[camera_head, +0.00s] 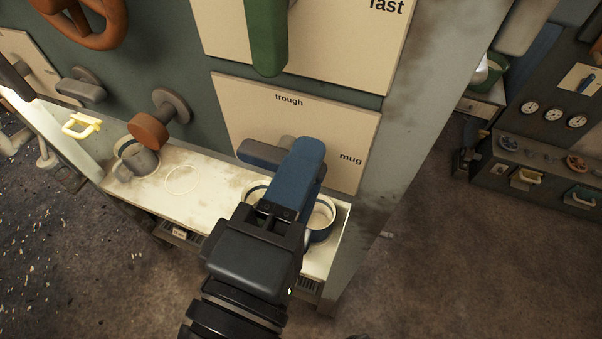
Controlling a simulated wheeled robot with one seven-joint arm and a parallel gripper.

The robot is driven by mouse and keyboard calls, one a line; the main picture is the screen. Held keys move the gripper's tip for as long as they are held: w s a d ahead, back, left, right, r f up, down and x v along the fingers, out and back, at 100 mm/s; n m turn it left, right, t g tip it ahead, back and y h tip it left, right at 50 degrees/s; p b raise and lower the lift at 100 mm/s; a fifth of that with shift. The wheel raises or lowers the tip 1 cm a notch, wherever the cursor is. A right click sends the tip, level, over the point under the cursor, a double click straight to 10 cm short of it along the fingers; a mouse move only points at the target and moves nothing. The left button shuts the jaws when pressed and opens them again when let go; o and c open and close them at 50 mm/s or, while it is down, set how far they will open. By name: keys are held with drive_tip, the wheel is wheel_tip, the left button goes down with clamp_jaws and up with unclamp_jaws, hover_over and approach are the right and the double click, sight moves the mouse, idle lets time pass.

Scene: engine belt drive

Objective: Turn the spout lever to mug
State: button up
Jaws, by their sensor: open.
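The spout lever has a blue handle (301,166) and a dark grey part (261,153) at its left. It sits on a cream panel (245,105) marked "trough" at the top and "mug" at the right. The blue handle lies below "trough" and left of "mug", and slants down toward my gripper. My gripper (276,211) is open at the handle's lower end. The gripper body hides its fingertips in part, so I cannot tell whether they touch the handle. A blue-and-white mug (322,220) stands on the shelf behind my gripper, partly hidden.
The pale shelf (205,190) holds a grey mug (138,162) at its left. A brown knob (150,130) and a green lever (268,40) stick out of the wall nearby. A yellow handle (82,126) is further left. Open floor lies to the right.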

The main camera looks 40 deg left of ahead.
drive_tip(key=b+v, duration=0.1)
drive_tip(key=v, duration=0.6)
drive_tip(key=shift+s, duration=0.35)
drive_tip(key=shift+d, duration=0.1)
idle(0.9)
